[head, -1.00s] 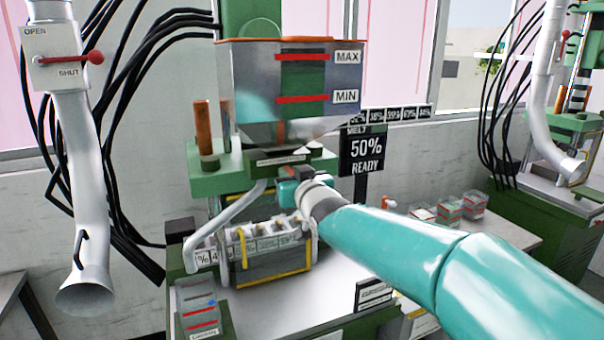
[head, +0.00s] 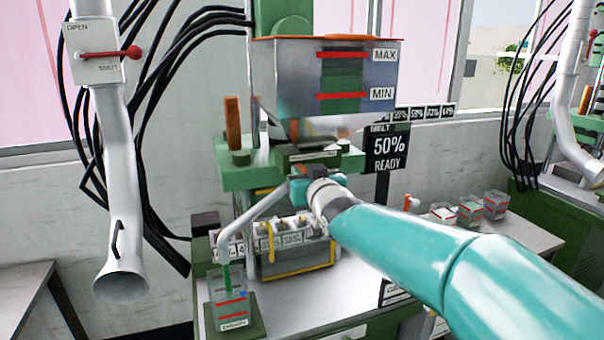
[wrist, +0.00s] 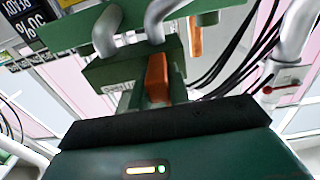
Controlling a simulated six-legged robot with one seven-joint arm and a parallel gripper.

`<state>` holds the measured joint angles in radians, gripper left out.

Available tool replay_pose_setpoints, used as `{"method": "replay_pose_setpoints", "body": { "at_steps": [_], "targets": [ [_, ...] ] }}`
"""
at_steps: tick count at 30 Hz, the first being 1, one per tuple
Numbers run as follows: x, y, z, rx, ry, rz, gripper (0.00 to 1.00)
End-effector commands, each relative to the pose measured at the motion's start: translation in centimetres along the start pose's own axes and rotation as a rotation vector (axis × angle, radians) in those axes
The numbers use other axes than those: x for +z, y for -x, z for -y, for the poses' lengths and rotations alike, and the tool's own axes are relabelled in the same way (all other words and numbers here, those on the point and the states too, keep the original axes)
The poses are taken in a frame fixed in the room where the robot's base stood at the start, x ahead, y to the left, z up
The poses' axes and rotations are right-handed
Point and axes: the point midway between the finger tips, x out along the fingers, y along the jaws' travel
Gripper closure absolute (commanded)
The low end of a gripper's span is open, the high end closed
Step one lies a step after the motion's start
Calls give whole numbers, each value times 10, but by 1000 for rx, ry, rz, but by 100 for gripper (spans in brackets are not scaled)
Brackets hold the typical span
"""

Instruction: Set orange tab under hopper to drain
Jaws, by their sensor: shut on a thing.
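The hopper (head: 280,90) is a clear-sided box with red MAX and MIN lines and an orange rim, above a green press. The orange tab (wrist: 157,78) shows in the wrist view, upright against a labelled green block (wrist: 120,72) under the hopper. My gripper (head: 313,172) is right below the hopper's outlet and is shut on the tab. Its dark jaw edge (wrist: 165,122) covers the tab's near end.
A display (head: 388,150) reads 50% READY. A grey pipe (head: 112,190) with a red OPEN/SHUT lever (head: 122,53) hangs at left. Black cables (head: 150,130) loop behind. Several clear boxes (head: 470,213) stand on the bench at right.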

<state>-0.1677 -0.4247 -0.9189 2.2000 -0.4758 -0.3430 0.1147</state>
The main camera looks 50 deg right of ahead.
Motion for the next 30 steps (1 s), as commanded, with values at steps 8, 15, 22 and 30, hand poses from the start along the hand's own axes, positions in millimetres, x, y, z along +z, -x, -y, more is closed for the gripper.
{"method": "replay_pose_setpoints", "body": {
  "at_steps": [8, 15, 22, 30],
  "targets": [
    [-1, -1, 6, -12, 2, -3, 60],
    [0, 0, 5, -9, 1, -1, 60],
    [0, 16, 4, -5, -4, -1, 60],
    [-1, 62, 4, -6, -2, -5, 60]
  ]
}}
